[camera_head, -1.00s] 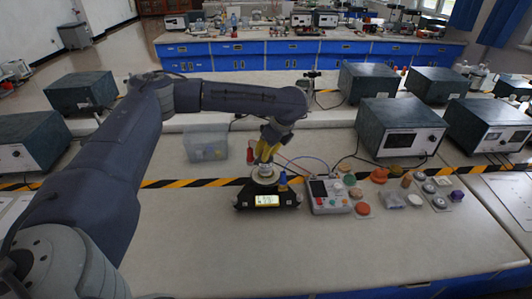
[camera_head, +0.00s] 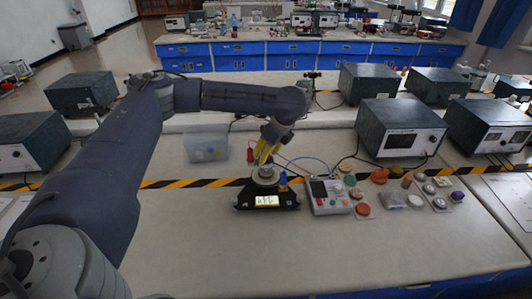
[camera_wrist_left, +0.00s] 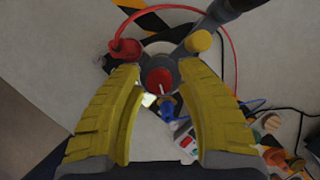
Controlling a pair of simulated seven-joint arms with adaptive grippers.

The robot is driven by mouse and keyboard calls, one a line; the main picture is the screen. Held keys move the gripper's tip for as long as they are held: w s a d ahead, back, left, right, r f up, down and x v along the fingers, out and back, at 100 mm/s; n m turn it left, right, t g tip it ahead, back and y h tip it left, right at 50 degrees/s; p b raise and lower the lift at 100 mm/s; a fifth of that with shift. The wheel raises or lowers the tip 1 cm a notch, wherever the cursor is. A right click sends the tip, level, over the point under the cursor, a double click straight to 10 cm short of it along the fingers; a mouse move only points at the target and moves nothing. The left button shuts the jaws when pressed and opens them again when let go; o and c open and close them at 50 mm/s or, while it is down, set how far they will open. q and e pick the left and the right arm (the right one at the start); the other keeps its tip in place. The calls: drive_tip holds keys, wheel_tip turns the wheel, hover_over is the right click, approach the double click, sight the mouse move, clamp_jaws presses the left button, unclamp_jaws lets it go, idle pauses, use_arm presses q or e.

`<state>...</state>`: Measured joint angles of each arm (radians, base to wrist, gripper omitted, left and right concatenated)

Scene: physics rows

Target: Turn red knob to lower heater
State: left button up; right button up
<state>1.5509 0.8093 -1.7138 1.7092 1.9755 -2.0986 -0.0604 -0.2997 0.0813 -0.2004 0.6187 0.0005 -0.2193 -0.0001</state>
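The red knob (camera_wrist_left: 159,80) shows near the middle of the left wrist view, with a light pointer mark on its face. It sits on a grey round body. My left gripper (camera_wrist_left: 158,72) is open, with one yellow finger on each side of the knob. Gaps show between knob and fingers. In the head view my left gripper (camera_head: 265,158) points down over a dark device with a lit display (camera_head: 267,200), which looks like the heater. A grey round part lies below the fingertips. The knob cannot be made out in the head view. My right gripper is not in view.
A light control box (camera_head: 328,196) with a screen stands right of the device. Small coloured parts lie beyond it. A clear bin (camera_head: 206,144) is at the back left. A red plug (camera_wrist_left: 125,48) and its cable lie near the knob. The front table is clear.

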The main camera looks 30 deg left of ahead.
use_arm(q)
drive_tip(key=v, duration=1.1)
drive_tip(key=shift+r, duration=0.4)
drive_tip(key=shift+d, duration=0.1)
